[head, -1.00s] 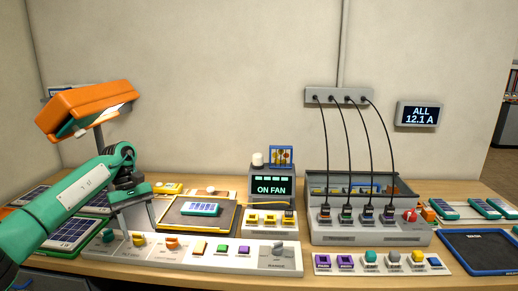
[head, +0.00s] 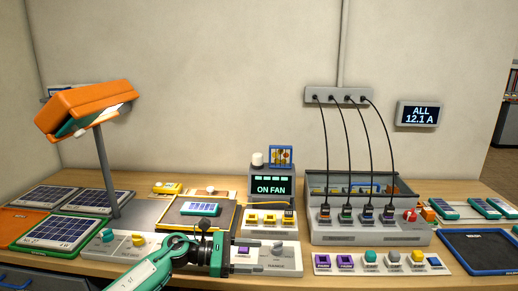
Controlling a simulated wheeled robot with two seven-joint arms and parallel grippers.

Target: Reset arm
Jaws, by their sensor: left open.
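My left gripper (head: 250,258) is low at the front of the bench, with its fingers pointing right. Its jaws are open and nothing shows between them. It is in front of the white control panel (head: 288,262) and hides the middle part of that panel, including most of its coloured buttons. A purple button (head: 243,250) shows just above the fingers, and a grey knob (head: 278,246) is to their right. Whether the fingers touch the panel, I cannot tell. My right gripper is not in view.
An orange lamp (head: 88,103) stands on a grey post at the left. Solar panels (head: 58,232) lie below it. Behind the gripper are a tray (head: 172,214) with a small cell pack and the "ON FAN" display (head: 271,186). A grey charger box (head: 370,232) with cables is at the right.

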